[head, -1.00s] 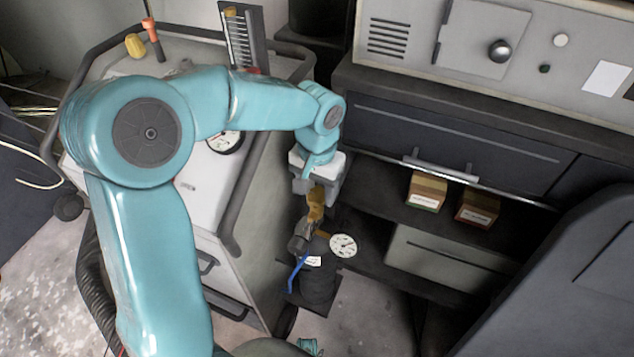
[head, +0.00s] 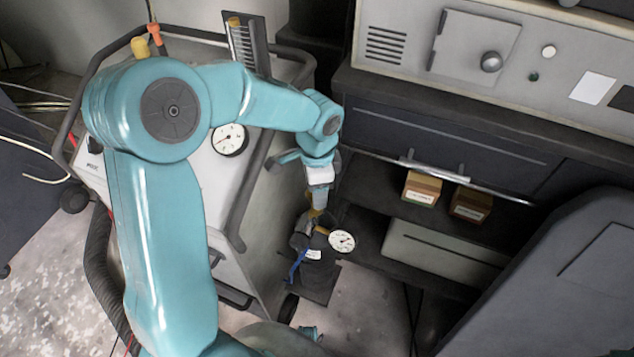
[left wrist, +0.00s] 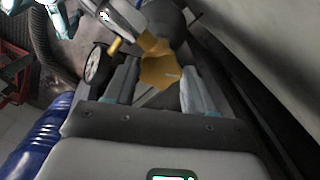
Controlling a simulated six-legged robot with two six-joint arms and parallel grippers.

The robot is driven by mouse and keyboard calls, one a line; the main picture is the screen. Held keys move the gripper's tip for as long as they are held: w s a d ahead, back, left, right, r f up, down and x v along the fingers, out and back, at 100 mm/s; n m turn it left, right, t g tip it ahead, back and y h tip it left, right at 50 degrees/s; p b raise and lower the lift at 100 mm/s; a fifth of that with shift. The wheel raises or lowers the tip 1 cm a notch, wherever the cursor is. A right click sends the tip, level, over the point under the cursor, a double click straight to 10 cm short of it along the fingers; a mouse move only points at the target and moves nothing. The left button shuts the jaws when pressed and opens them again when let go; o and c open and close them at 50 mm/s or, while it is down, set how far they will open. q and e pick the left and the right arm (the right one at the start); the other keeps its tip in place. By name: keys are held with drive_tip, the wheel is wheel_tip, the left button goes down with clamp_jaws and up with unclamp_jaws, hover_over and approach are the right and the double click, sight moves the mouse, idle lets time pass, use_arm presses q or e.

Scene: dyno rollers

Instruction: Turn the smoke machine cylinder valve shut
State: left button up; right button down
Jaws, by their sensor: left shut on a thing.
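A round white gauge (head: 341,241) and a blue lever (head: 298,264) sit beside the valve. My left gripper (head: 318,203) reaches down from above and is shut on the yellow handle. In the left wrist view the handle (left wrist: 160,68) lies between the two grey fingers. My right gripper does not show.
A grey wheeled cart (head: 262,240) with a dial stands close to the left of the cylinder. Dark shelves with two small boxes (head: 422,188) are to the right. A dark grey panel (head: 560,290) fills the lower right. Some floor is clear below the cylinder.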

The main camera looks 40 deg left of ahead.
use_arm(q)
drive_tip(key=shift+m+p, duration=0.3)
drive_tip(key=shift+m, duration=0.6)
drive_tip(key=o, duration=1)
drive_tip(key=shift+o, duration=0.2)
